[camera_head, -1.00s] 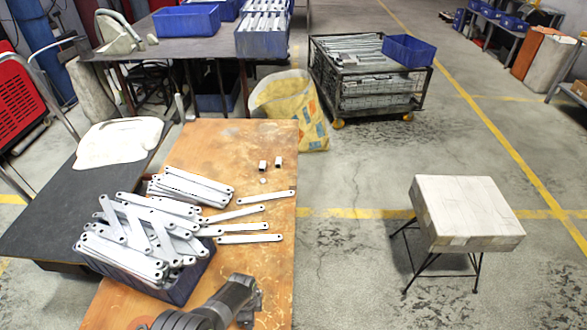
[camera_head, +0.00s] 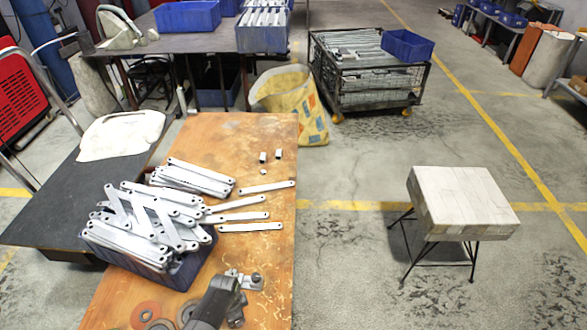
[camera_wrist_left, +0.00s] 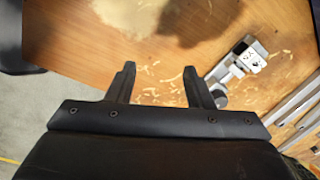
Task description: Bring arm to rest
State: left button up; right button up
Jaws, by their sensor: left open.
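My left gripper (camera_wrist_left: 160,73) is open in the left wrist view. Its two dark fingers stand well apart over the wooden tabletop, with nothing between them but bare wood and pale shavings. A silver metal fitting (camera_wrist_left: 240,60) lies to the right of the fingers, apart from them. In the head view a dark jointed shape (camera_head: 212,303), which looks like my arm, comes up from the bottom edge beside a small silver fitting (camera_head: 243,279). Its fingers cannot be made out there. My right gripper is not in view.
A blue crate (camera_head: 187,277) heaped with pale brackets (camera_head: 150,225) stands on the wooden table (camera_head: 225,140). Loose brackets (camera_head: 250,227) lie to its right. Round discs (camera_head: 145,314) lie at the front. A stool (camera_head: 463,195) stands on open floor.

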pick_arm(q)
jog(key=s+a+r+n+t, duration=0.2)
jog(key=s+a+r+n, duration=0.6)
jog(key=s+a+r, duration=0.25)
jog(key=s+a+r+n+t+y, duration=0.1)
jog(key=s+r+n, duration=0.2)
jog(key=s+r, duration=0.45)
jog(key=s+a+r+n+y, duration=0.1)
jog(key=s+r+n, duration=0.25)
jog(key=r, duration=0.65)
notch_tip(320, 180, down, 24)
jog(key=a+r+g, duration=0.1)
jog(key=a, duration=0.1)
jog(key=s+d+f+g+h, duration=0.1)
jog(key=s+f, duration=1.5)
jog(key=f, duration=0.2)
jog(key=shift+d+g, duration=0.2)
jog(key=shift+g, duration=0.1)
